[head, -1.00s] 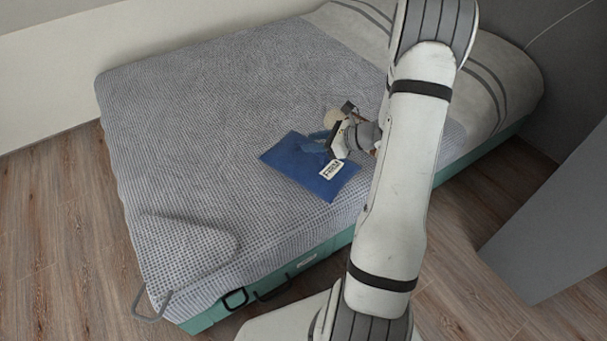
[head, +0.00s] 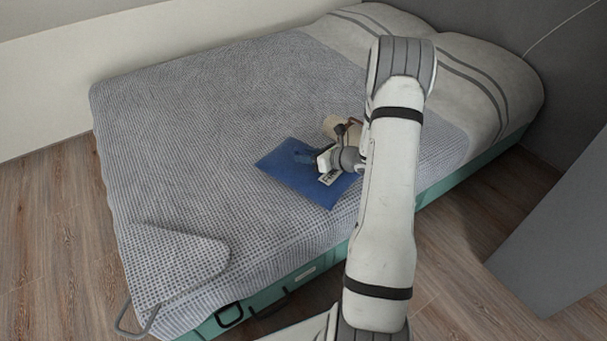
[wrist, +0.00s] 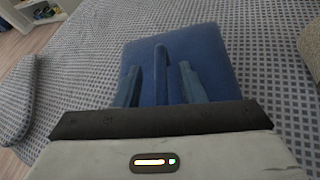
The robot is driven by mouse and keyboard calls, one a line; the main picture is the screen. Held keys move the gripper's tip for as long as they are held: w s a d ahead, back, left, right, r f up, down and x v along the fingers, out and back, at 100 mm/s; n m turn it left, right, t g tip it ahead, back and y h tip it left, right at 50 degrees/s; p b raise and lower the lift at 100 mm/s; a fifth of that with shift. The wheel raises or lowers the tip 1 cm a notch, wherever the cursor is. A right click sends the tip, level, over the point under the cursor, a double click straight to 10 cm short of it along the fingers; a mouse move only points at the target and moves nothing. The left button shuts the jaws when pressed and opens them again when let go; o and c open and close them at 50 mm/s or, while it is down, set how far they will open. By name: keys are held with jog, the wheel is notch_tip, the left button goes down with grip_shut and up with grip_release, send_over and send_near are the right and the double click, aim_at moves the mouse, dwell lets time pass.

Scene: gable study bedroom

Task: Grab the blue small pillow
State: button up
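The blue small pillow (head: 297,178) lies flat on the bed, near its front right side, with a pale lettered tag partly hidden by my gripper. My gripper (head: 298,157) is over the pillow and reaches in from the right. In the wrist view the pillow (wrist: 205,50) fills the middle, beyond the gripper (wrist: 158,68). Its bluish fingers stand apart over the pillow, with an upright blue shape between the outer two. I cannot tell whether the fingers touch the fabric.
The bed (head: 185,130) has a grey waffle cover with a folded corner (head: 175,262) at the front left. A tan object (head: 331,124) lies just behind my gripper. Striped bedding (head: 480,75) is at the far right. A grey panel (head: 560,230) stands right of the bed.

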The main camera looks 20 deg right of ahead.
grip_shut()
dwell(0.3)
jog(key=shift+r, duration=0.1)
